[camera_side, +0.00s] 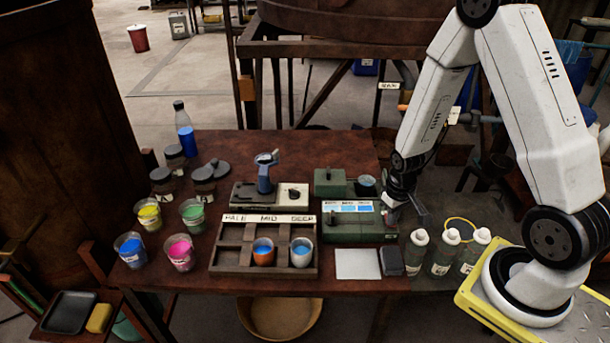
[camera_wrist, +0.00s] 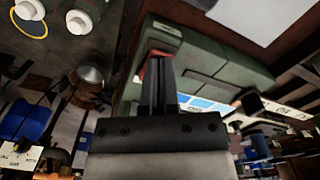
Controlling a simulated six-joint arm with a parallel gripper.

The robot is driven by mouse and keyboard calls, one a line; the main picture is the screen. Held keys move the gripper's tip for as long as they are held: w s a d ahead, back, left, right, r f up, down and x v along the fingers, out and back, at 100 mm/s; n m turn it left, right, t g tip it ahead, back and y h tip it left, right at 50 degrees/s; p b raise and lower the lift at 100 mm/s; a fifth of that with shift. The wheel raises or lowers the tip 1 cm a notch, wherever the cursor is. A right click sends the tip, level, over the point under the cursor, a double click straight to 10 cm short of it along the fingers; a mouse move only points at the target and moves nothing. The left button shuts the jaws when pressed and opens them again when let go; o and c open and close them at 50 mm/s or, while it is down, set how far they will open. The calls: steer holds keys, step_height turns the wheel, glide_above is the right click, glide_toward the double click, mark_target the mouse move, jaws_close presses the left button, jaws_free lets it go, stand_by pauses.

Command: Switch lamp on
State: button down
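A green box (camera_side: 345,237) with a bright panel of pale blue patches (camera_side: 349,207) stands near the table's right edge; it looks like the lamp. I cannot tell whether the lamp is lit. The box also fills much of the wrist view (camera_wrist: 215,58). A small red part (camera_wrist: 148,72), possibly its switch, shows at the box's end, partly hidden behind my fingers. My gripper (camera_side: 391,205) is at the box's right end, fingers close together with nothing seen between them. In the wrist view my fingertips (camera_wrist: 160,62) overlap the red part; contact cannot be told.
Several white-capped bottles (camera_side: 442,250) stand right of the box. A white plate (camera_side: 358,264) and a dark block (camera_side: 391,261) lie in front. A wooden tray (camera_side: 225,258) with two cups is to the left. Another green device (camera_side: 330,182) stands behind.

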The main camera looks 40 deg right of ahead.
stand_by(0.3)
steer(key=shift+r, duration=3.4)
steer(key=shift+a+r, duration=0.1)
steer(key=shift+a+r, duration=0.15)
steer(key=shift+a, duration=0.05)
steer(key=s+a+r+n+t, duration=0.1)
steer(key=a+r+n+t, duration=0.1)
steer(key=a+r, duration=0.6)
steer(key=shift+s+a+n+t, duration=0.3)
steer(key=shift+a+n, duration=0.2)
steer(key=shift+a, duration=0.7)
